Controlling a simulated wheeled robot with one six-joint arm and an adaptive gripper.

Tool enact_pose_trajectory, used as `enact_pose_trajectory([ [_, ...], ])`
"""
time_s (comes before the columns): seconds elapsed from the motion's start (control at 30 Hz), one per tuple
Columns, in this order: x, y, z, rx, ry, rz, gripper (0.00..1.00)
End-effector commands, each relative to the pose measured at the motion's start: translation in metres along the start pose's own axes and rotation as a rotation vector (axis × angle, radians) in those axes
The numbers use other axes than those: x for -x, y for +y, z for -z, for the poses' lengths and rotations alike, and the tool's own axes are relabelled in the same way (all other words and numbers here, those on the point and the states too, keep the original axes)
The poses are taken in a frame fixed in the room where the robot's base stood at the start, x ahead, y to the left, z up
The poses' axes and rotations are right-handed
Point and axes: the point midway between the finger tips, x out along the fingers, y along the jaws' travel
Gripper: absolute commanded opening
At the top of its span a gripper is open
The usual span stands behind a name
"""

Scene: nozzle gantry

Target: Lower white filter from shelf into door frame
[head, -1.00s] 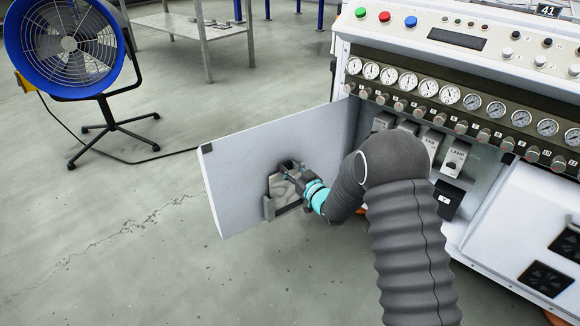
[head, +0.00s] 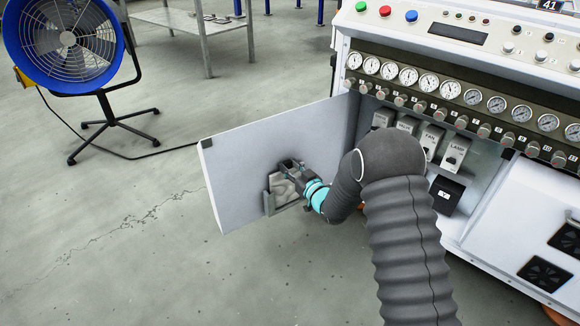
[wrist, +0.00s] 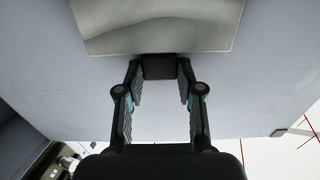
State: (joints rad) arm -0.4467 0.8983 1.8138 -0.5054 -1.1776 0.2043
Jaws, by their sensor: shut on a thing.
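The white filter (head: 284,189) is a pale, flat panel on the inner face of the open white door (head: 232,165). Its lower part is within the grey door frame (head: 267,204), a small open-topped holder on that door. I cannot tell whether the filter touches the bottom of it. My gripper (head: 291,168) is at the filter's upper part. In the wrist view, my gripper (wrist: 161,72) has its two fingers on either side of a dark grip block at the edge of the filter (wrist: 160,28). The fingers partly hide the filter in the head view.
The control cabinet (head: 440,110) with gauges, knobs and labelled switches stands right of the door, close to my arm. A blue fan (head: 65,45) stands at the upper left, its cable on the floor. The floor left of the door is clear.

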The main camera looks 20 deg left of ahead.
Motion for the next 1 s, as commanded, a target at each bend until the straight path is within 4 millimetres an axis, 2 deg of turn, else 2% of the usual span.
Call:
enact_pose_trajectory([
  [0.13,0.0,0.0,0.0,0.0,0.001,0.0,0.0],
  [0.17,0.0,0.0,0.0,0.0,0.001,0.0,0.41],
  [0.27,0.0,0.0,0.0,0.0,0.001,0.0,0.66],
  [0.67,0.005,0.001,0.0,0.0,0.0,-0.001,0.66],
  [0.77,0.016,0.001,0.0,-0.001,0.0,-0.002,0.66],
  [1.0,0.062,0.001,0.0,-0.002,-0.002,-0.002,0.66],
])
